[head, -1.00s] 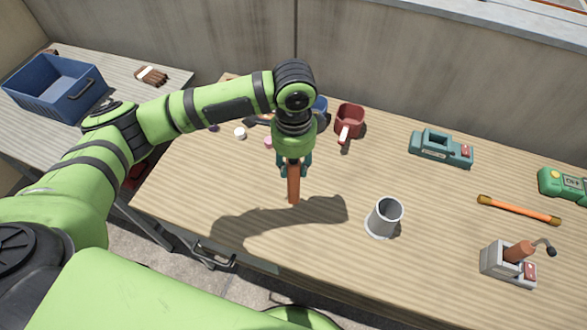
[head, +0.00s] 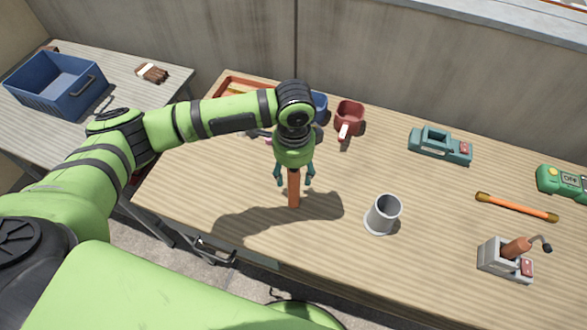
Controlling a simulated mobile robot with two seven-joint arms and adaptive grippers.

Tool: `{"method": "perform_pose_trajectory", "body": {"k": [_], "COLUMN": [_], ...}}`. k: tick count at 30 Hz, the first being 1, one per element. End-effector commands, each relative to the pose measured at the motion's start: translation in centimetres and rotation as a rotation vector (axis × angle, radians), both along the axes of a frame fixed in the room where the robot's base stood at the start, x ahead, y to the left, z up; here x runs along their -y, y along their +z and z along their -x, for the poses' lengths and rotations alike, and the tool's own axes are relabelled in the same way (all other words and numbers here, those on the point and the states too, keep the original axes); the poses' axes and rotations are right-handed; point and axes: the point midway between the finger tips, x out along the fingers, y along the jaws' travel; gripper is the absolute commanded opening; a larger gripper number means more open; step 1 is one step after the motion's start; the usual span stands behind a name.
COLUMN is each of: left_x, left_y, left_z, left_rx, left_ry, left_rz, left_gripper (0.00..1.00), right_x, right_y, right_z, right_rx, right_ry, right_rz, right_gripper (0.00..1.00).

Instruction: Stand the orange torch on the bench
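The orange torch (head: 293,189) stands upright on the wooden bench (head: 235,190), left of the middle. Its upper part is hidden under my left gripper (head: 294,180). The fingers of my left gripper are spread, one on each side of the torch, with a gap to it on both sides. The gripper points straight down from above. My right gripper is out of view.
A grey metal cup (head: 384,213) stands right of the torch. Behind are a red mug (head: 349,118) and a blue cup (head: 319,105). Farther right are a teal tool (head: 440,145), an orange rod (head: 516,207), a green meter (head: 562,183) and a grey block (head: 504,259) with a lever.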

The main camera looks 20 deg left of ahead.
Motion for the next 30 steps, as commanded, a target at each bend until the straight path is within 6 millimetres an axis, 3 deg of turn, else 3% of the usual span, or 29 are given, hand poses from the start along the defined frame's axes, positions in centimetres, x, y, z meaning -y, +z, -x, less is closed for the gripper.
{"method": "perform_pose_trajectory", "body": {"k": [8, 21, 30], "left_x": [0.0, 0.1, 0.1], "left_y": [2.0, 10.8, 12.4], "left_z": [-0.1, -0.2, -0.1], "left_rx": [0.004, 0.004, 0.000], "left_ry": [0.000, 0.000, 0.000], "left_rz": [0.002, 0.003, 0.000], "left_gripper": [0.58, 0.58, 0.58], "right_x": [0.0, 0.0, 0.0], "right_y": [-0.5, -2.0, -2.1], "right_z": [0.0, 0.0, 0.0], "right_rx": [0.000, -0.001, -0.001], "right_ry": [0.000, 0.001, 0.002], "right_rz": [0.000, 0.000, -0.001], "right_gripper": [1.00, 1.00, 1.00]}}
